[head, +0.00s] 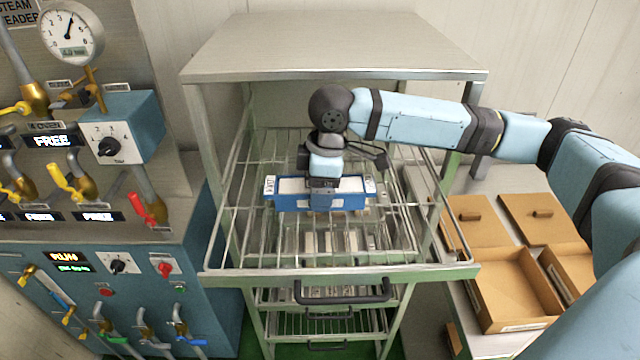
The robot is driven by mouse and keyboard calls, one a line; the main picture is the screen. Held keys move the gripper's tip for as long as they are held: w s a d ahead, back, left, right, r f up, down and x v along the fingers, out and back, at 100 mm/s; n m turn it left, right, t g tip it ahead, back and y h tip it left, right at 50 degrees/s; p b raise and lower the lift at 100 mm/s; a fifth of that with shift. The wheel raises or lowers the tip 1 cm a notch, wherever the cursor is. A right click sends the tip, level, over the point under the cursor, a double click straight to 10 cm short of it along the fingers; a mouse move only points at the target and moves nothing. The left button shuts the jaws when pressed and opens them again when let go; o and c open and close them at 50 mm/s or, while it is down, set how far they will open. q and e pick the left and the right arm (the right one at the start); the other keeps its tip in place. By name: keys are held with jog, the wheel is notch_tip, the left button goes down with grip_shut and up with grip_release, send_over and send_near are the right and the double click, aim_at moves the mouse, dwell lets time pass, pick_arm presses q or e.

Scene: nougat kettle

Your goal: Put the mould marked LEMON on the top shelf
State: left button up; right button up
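A long blue mould (292,203) with a pale filling and a white label at each end is at the top wire shelf (290,255) of the rack. The label lettering is too small to read for certain. My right gripper (323,197) reaches down onto the middle of the mould, with a finger over its near wall. The far finger is hidden, so I cannot tell whether it grips. I also cannot tell whether the mould rests on the wires or is just above them. My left gripper is not in view.
The rack's metal roof (335,45) is close above my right wrist. Lower shelves with dark handles (342,291) are below. A valve panel (80,150) stands at left. Brown boxes (510,290) and lids (540,215) lie on the right bench. The shelf has bare wire around the mould.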

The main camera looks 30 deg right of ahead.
jog(key=shift+o, duration=0.7)
jog(key=shift+w, duration=0.15)
jog(key=r, duration=0.4)
jog(key=d+r+b, duration=0.1)
jog(key=r, duration=0.3)
jog(key=s+r+b, duration=0.1)
jog(key=r, duration=0.3)
jog(key=shift+d+r, duration=0.15)
